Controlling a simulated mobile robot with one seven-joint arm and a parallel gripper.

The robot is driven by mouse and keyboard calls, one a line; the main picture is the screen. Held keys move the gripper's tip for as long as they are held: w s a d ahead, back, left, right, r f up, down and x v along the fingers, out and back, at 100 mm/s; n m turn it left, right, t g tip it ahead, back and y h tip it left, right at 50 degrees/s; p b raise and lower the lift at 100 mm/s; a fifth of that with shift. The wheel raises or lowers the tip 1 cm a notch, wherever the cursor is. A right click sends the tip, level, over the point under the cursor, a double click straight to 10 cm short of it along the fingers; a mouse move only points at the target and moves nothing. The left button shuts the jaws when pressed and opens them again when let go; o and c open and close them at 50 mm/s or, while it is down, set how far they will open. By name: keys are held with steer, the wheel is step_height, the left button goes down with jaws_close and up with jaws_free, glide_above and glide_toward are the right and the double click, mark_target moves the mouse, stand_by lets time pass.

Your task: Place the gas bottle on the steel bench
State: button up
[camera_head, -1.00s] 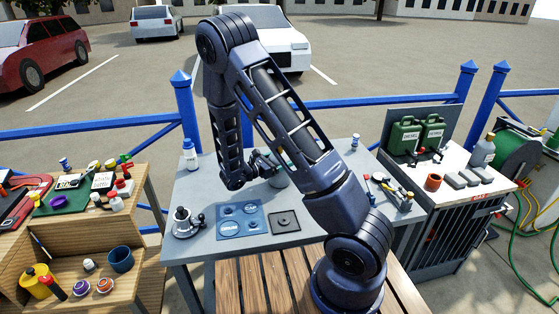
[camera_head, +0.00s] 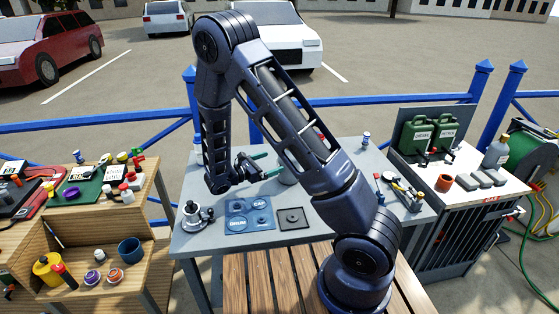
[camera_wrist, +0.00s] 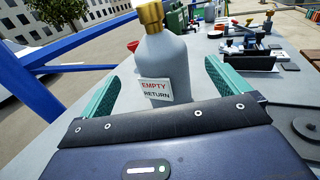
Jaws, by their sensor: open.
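A grey gas bottle (camera_wrist: 174,58) with a brass top and an "EMPTY RETURN" label stands upright in the wrist view. My gripper (camera_wrist: 160,74) is open, with one teal finger to each side of the bottle and visible gaps between. In the head view my gripper (camera_head: 265,165) is low over the grey table (camera_head: 335,228), pointing right. The bottle there is mostly hidden by my arm; only a grey part (camera_head: 288,177) shows. Another grey bottle (camera_head: 496,152) stands on the light-topped bench (camera_head: 462,168) at the right.
Two green cans (camera_head: 416,136), an orange cup (camera_head: 444,183) and grey blocks share the right bench. Blue mats (camera_head: 249,214), a dark square plate (camera_head: 293,218) and a small metal device (camera_head: 195,217) lie on the grey table. A cluttered wooden shelf (camera_head: 150,230) stands left. Blue railing runs behind.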

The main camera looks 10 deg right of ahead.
steer(key=shift+v, duration=1.25)
steer(key=x, duration=1.2)
steer(key=shift+f, duration=0.15)
steer(key=c, duration=1.7)
